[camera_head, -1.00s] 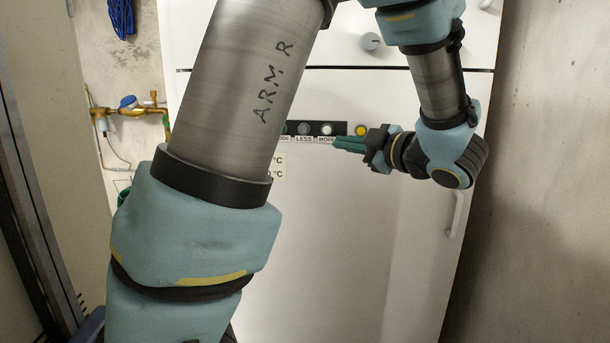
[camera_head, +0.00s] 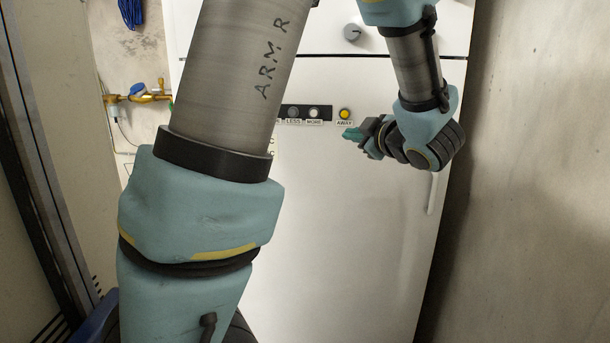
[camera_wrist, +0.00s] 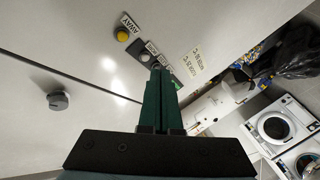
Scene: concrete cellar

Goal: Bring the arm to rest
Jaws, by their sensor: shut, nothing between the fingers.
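My gripper (camera_head: 350,134) is in front of the white appliance's lower door (camera_head: 340,220), just below the yellow button labelled AWAY (camera_head: 344,114). Its green fingers are shut together and empty. In the wrist view the shut fingers (camera_wrist: 160,75) point towards the button panel (camera_wrist: 142,52), and the yellow button (camera_wrist: 122,35) is to their upper left. The fingertips overlap the panel's edge in that view; I cannot tell the gap between them. In the head view my upper arm covers the left part of the panel.
A grey knob (camera_head: 353,32) is on the upper front. A door handle (camera_head: 431,192) is at the right edge. Brass pipework (camera_head: 140,98) is on the left wall. A bare concrete wall (camera_head: 530,170) stands close at right. The wrist view shows a washing machine (camera_wrist: 275,127) and a black bag (camera_wrist: 296,50).

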